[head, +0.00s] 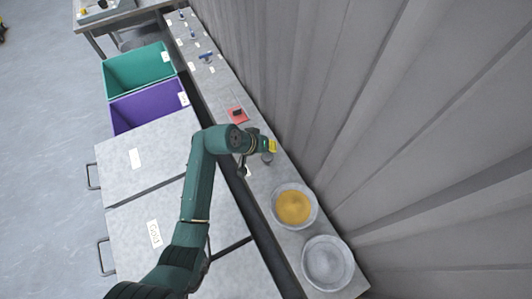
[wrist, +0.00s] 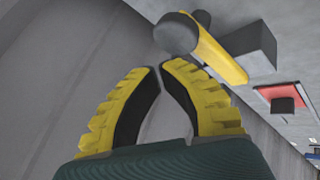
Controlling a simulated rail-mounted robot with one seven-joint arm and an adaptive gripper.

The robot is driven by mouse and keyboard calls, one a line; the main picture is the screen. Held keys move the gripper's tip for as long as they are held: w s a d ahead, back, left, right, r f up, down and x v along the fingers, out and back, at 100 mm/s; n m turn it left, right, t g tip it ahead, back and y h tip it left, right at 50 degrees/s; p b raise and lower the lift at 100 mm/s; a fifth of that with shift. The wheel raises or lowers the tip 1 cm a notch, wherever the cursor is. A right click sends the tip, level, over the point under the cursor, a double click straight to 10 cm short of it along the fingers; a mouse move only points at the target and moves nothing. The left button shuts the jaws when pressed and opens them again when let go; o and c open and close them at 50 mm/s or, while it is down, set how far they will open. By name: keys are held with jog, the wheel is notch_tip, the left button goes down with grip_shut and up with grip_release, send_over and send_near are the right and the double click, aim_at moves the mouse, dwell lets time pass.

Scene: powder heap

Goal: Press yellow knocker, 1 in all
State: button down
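The yellow knocker (wrist: 220,52) shows in the wrist view as a yellow bar with a round grey knob at its near end and a grey block beside it. It lies just beyond my fingertips, up and to the right, with no clear contact. My gripper (wrist: 160,68) has yellow ribbed fingers with black pads. Their tips nearly meet and nothing is between them. In the head view my gripper (head: 272,146) is over the narrow bench, and a small grey round part (head: 267,158) shows just below it. The knocker's yellow bar cannot be told from my fingers there.
A red plate with a dark block (head: 237,114) lies further back on the bench; in the wrist view the red plate (wrist: 283,97) is at right. A bowl of yellow powder (head: 293,207) and a grey bowl (head: 327,263) stand nearer. A corrugated wall (head: 400,120) borders the right.

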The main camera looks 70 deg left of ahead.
aim_at(269, 154)
jog(key=shift+f, duration=0.1)
jog(key=shift+f, duration=0.35)
jog(key=shift+d+f+b, duration=0.1)
jog(key=shift+f+b, duration=0.7)
jog(key=shift+f, duration=0.8)
dwell(1.2)
jog(key=shift+r+p, duration=2)
jog(key=shift+p, duration=0.05)
jog(key=shift+r, duration=0.1)
jog(key=r+p, duration=0.5)
jog(key=shift+a, duration=0.2)
jog(key=shift+f, duration=0.1)
